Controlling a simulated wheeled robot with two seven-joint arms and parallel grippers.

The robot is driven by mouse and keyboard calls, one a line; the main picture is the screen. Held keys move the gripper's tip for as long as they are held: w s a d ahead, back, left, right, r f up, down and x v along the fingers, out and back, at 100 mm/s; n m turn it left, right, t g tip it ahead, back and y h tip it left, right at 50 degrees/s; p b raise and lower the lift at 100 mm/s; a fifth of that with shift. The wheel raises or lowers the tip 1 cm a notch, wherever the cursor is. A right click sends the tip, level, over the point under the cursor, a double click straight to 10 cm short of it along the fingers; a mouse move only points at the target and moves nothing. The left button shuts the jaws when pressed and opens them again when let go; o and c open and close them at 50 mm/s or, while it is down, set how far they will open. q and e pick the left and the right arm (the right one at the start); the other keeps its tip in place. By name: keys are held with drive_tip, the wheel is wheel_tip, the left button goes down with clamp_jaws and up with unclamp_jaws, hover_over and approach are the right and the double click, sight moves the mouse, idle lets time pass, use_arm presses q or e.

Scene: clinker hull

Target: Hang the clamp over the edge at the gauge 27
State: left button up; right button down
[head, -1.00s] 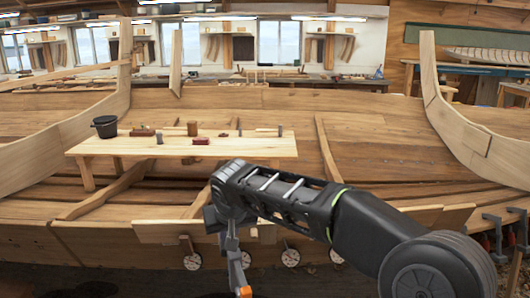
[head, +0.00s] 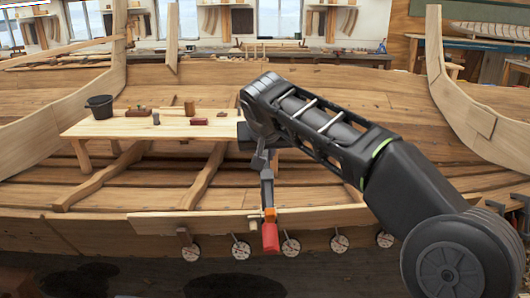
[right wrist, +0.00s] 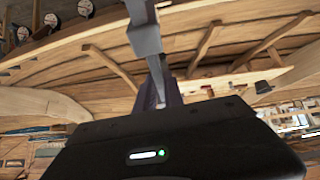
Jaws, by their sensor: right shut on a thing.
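My right gripper (head: 262,160) is shut on the clamp (head: 267,192), which hangs down as a grey bar with an orange part and a red handle (head: 270,238). The clamp shows in front of the hull's upper plank edge (head: 165,222); I cannot tell whether it touches. Round gauges hang in a row below the edge; one gauge (head: 291,247) is just right of the red handle, another (head: 241,250) to its left. Their numbers are too small to read. In the right wrist view the grey clamp bar (right wrist: 146,40) rises from the gripper. My left gripper is not in view.
More gauges hang at the left (head: 191,253) and right (head: 340,244). Inside the hull, a wooden bench (head: 100,128) carries a black bucket (head: 99,106) and small blocks. Curved hull timbers stand at left (head: 118,70) and right (head: 455,100). The edge left of the clamp is clear.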

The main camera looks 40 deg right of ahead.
wheel_tip(320, 180, down, 6)
drive_tip(key=b, duration=0.4)
drive_tip(key=shift+r, duration=0.25)
drive_tip(key=f, duration=0.1)
drive_tip(key=f+b, duration=0.1)
drive_tip(key=w+f+b, duration=0.1)
drive_tip(key=shift+d, duration=0.4)
drive_tip(key=shift+d+f+b, duration=0.1)
drive_tip(key=shift+f+b, duration=0.3)
drive_tip(key=shift+f, duration=0.3)
drive_tip(key=shift+w+d+f+b, duration=0.4)
drive_tip(key=shift+f+b, duration=0.45)
drive_tip(key=shift+f, duration=0.5)
drive_tip(key=shift+w+d+f+b, duration=0.25)
drive_tip(key=shift+w+f+b, duration=0.45)
drive_tip(key=shift+f, duration=0.65)
drive_tip(key=shift+w+d+f+b, duration=0.35)
drive_tip(key=shift+f+b, duration=0.6)
drive_tip(key=shift+f, duration=0.4)
drive_tip(key=shift+f+b, duration=0.3)
